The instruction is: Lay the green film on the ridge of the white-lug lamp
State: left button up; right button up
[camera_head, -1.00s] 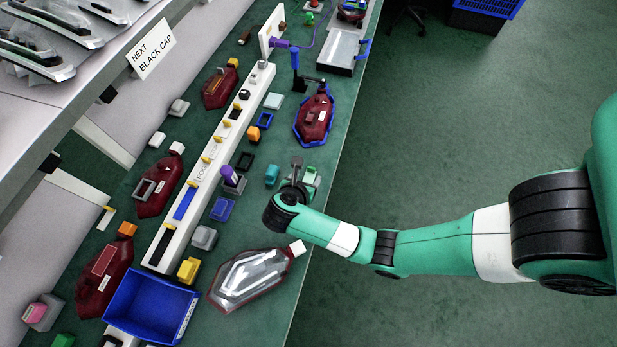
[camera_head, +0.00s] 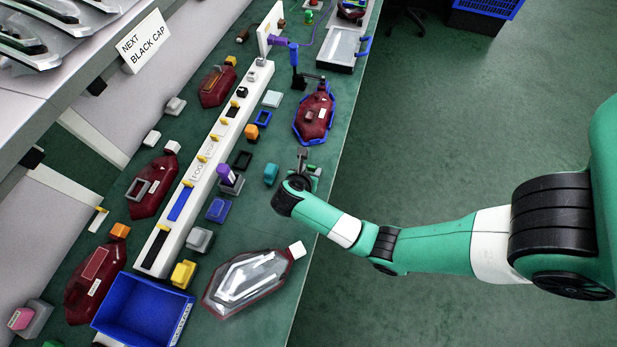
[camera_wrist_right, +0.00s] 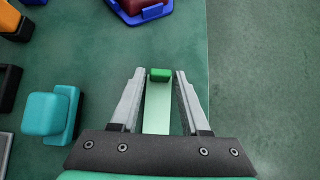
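The green film is a pale green strip (camera_wrist_right: 157,108) with a darker green tab (camera_wrist_right: 159,75), seen between my right fingers in the right wrist view. My right gripper (camera_wrist_right: 160,74) is open around the tab, with narrow gaps at its sides. In the head view the right gripper (camera_head: 303,162) is low over the bench near its right edge, partly covering the green piece (camera_head: 316,172). Two lamps have whitish lugs: a clear-topped lamp (camera_head: 250,282) with its lug (camera_head: 297,250) in front, and a dark red lamp (camera_head: 150,190) at left. My left gripper is out of view.
A teal block (camera_head: 271,174) sits left of the right gripper. A long white rail (camera_head: 207,165) crosses the bench. A blue bin (camera_head: 140,310) stands front left. Another red lamp in a blue cradle (camera_head: 314,112) lies behind the gripper. The bench is clear between gripper and clear-topped lamp.

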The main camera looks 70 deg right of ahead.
grip_shut()
jog(key=r+p, duration=0.1)
jog(key=r, duration=0.1)
jog(key=r+p, duration=0.1)
jog(key=r, duration=0.1)
jog(key=shift+s+a+r, duration=0.15)
jog(key=shift+s+r, duration=0.05)
jog(key=s+a+r+p, duration=0.6)
jog(key=s+r+p, duration=0.1)
jog(key=s, duration=0.5)
jog(key=shift+a+r, duration=0.25)
jog(key=shift+r, duration=0.55)
